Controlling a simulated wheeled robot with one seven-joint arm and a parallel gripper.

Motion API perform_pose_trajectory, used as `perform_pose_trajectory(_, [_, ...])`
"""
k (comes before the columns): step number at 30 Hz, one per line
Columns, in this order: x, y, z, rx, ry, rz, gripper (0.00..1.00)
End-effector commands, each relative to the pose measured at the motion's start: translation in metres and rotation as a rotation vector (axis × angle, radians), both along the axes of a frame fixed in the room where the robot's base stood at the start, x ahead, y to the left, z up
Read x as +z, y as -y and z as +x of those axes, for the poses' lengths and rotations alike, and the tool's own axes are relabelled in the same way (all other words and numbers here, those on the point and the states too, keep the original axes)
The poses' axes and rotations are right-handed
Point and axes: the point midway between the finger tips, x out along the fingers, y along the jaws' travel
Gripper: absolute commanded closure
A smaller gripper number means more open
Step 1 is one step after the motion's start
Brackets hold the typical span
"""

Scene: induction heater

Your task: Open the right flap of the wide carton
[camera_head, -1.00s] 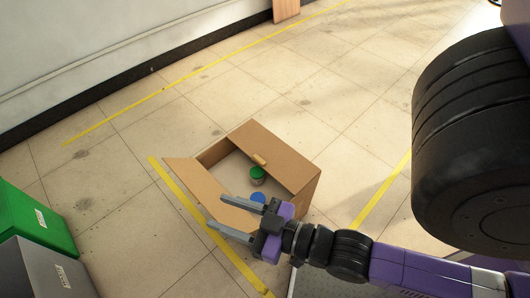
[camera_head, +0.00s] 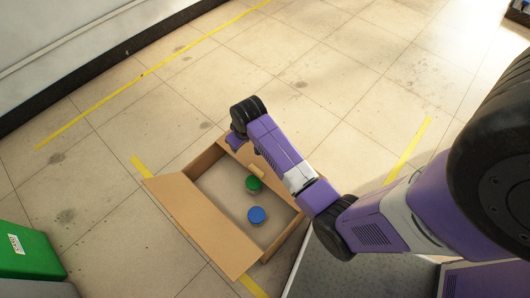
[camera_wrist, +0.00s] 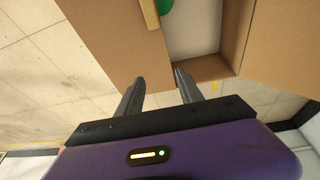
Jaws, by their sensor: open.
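The wide brown carton (camera_head: 284,237) sits on the floor with its top partly open. Its left flap (camera_head: 205,228) is folded outward. The right flap (camera_head: 231,141), with a tan handle strip (camera_head: 257,172), is largely hidden by my arm in the head view. In the wrist view, a brown panel that looks like the right flap (camera_wrist: 112,38) carries the handle strip (camera_wrist: 150,14) at its inner edge. My gripper (camera_wrist: 158,77) is open and empty, its fingers apart near the carton's edge. Its fingertips are hidden in the head view; contact cannot be told.
A green-lidded jar (camera_head: 253,184) and a blue-lidded item (camera_head: 257,215) stand inside the carton. A green bin (camera_head: 28,252) is at the lower left. Yellow floor tape (camera_head: 140,167) runs by the carton. The tiled floor beyond the carton is clear.

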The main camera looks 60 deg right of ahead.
Motion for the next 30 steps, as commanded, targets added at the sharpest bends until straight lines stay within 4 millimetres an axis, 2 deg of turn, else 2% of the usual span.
perform_pose_trajectory(1, [-0.012, -0.01, -0.016, 0.009, -0.078, 0.04, 0.56])
perform_pose_trajectory(3, [-0.023, -0.022, -0.039, 0.022, -0.17, 0.088, 0.56])
perform_pose_trajectory(7, [-0.026, -0.033, -0.059, 0.036, -0.251, 0.131, 0.56])
perform_pose_trajectory(11, [-0.032, -0.036, -0.064, 0.044, -0.272, 0.142, 0.56])
perform_pose_trajectory(24, [-0.094, -0.036, -0.064, 0.045, -0.27, 0.14, 0.56])
perform_pose_trajectory(30, [-0.104, -0.036, -0.064, 0.045, -0.268, 0.139, 0.56])
